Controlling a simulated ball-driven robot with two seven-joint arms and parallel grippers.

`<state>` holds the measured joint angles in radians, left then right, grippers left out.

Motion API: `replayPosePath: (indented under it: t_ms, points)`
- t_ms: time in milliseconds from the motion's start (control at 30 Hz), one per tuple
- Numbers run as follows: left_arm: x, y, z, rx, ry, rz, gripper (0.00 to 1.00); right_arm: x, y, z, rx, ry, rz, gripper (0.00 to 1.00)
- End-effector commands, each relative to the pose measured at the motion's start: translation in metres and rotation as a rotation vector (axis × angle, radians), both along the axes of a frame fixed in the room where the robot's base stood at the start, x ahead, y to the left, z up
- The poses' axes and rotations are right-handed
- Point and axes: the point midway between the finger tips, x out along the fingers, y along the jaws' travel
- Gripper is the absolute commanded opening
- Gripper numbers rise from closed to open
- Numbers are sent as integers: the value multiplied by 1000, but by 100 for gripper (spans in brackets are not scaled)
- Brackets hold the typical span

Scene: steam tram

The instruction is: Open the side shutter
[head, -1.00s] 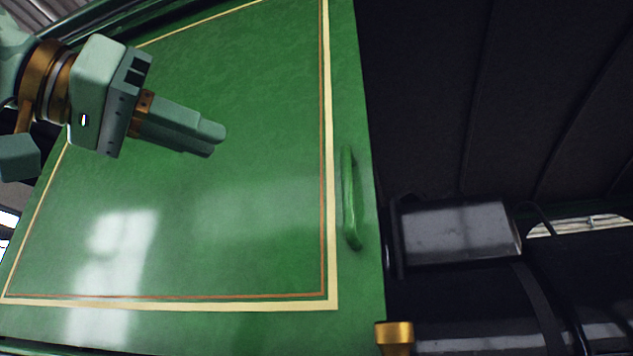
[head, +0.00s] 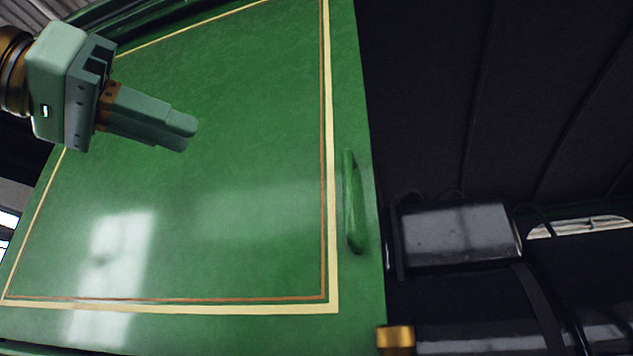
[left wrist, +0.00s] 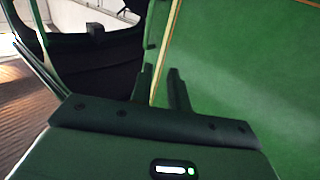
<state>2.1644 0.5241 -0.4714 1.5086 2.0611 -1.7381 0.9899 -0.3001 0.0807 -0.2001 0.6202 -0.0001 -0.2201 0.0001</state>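The side shutter (head: 240,150) is a large glossy green panel with cream and orange lining, filling the left and middle of the head view. A green vertical bar handle (head: 353,205) sits near its right edge. My left gripper (head: 186,134) is in front of the panel's upper left, well left of the handle and apart from it. In the left wrist view the two fingers (left wrist: 161,78) stand apart with a gap and nothing between them, and the green panel (left wrist: 250,70) is at the right. My right gripper is not in view.
Right of the panel is a dark interior with a grey metal cylinder (head: 455,235) and dark pipes. A brass fitting (head: 395,338) is at the panel's lower right corner. The left wrist view shows a brown floor (left wrist: 25,105) at the left.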

Motion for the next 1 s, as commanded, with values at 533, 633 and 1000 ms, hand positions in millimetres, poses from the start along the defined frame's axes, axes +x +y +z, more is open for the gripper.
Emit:
replayPosePath:
  t_ms: [533, 633, 1000]
  points:
    - [-72, 93, -1, -4, -2, 4, 18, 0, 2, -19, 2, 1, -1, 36]
    - [-85, 109, -1, -4, -2, 3, 18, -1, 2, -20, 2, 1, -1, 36]
    - [-101, 129, -1, 0, 0, 0, 18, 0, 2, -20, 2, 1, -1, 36]
